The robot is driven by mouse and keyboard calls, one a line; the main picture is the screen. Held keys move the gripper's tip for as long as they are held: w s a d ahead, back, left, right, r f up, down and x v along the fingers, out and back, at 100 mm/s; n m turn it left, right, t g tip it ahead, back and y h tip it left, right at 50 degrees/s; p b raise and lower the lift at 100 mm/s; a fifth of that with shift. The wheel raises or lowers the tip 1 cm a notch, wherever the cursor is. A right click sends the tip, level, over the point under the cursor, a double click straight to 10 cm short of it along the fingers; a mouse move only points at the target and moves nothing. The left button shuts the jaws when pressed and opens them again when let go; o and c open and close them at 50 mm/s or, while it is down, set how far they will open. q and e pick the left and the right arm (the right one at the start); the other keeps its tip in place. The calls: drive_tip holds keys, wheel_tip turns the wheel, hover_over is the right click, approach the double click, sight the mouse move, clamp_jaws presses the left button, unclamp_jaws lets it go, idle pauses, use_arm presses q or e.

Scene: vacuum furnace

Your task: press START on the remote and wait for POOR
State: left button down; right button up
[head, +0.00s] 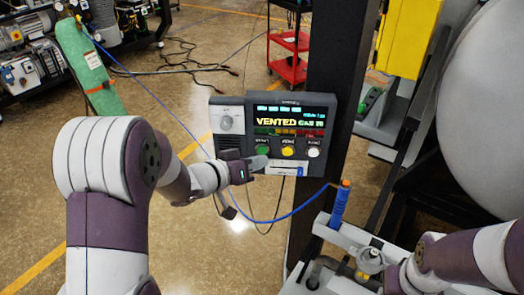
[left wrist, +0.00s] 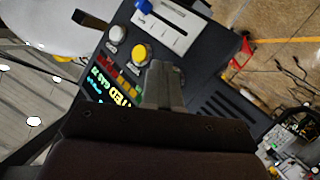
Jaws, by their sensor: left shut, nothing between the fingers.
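The remote (head: 295,172) is a dark control box on a black post. Below is a row with a green button (head: 262,150), a yellow button (head: 288,152) and a white button (head: 313,153). My left gripper (head: 259,163) is shut and empty, its tip just below the green button; I cannot tell whether they touch. In the left wrist view the shut fingers (left wrist: 163,80) cover the green button's place, beside the yellow button (left wrist: 140,53). My right gripper is out of view.
The black post (head: 335,65) rises behind the remote. A blue cable hangs below the box, near a blue upright handle (head: 340,205). A red cart (head: 288,55), a green cylinder (head: 88,65) and a large grey vessel (head: 490,110) stand around. Open floor lies left.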

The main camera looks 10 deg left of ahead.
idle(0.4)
use_arm(q)
drive_tip(key=shift+w+p, duration=0.3)
drive_tip(key=shift+w, duration=0.15)
drive_tip(key=shift+w+a, duration=0.15)
drive_tip(key=shift+w, duration=0.2)
idle(0.5)
drive_tip(key=shift+s+p, duration=0.2)
drive_tip(key=shift+p, duration=0.1)
drive_tip(key=shift+s, duration=0.6)
